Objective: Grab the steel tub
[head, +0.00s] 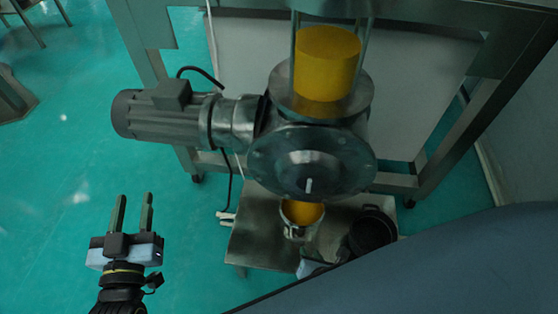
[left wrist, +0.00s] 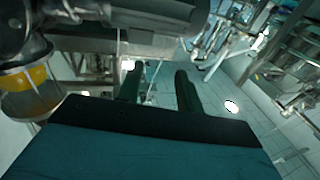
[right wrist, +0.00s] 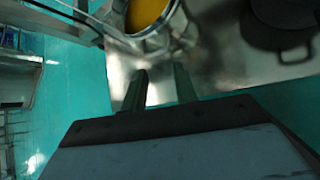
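The steel tub (head: 298,231) stands under the round valve body, with yellow material at its mouth. It also shows at the top of the right wrist view (right wrist: 153,44), partly cut off. My right gripper (right wrist: 160,70) is open and empty, its fingers pointing toward the tub but apart from it. In the head view only part of that gripper shows, below the tub; my own body hides much of that arm. My left gripper (head: 134,196) is open and empty over the floor, left of the tub. Its spread fingers also show in the left wrist view (left wrist: 157,70).
The tub stands on a low steel platform (head: 256,238) beside a black pot (head: 372,231). Above hang the valve (head: 310,160), a grey motor (head: 160,114) and a clear cylinder of yellow material (head: 326,64). A steel frame (head: 450,135) surrounds them. The green floor (head: 70,170) at left is clear.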

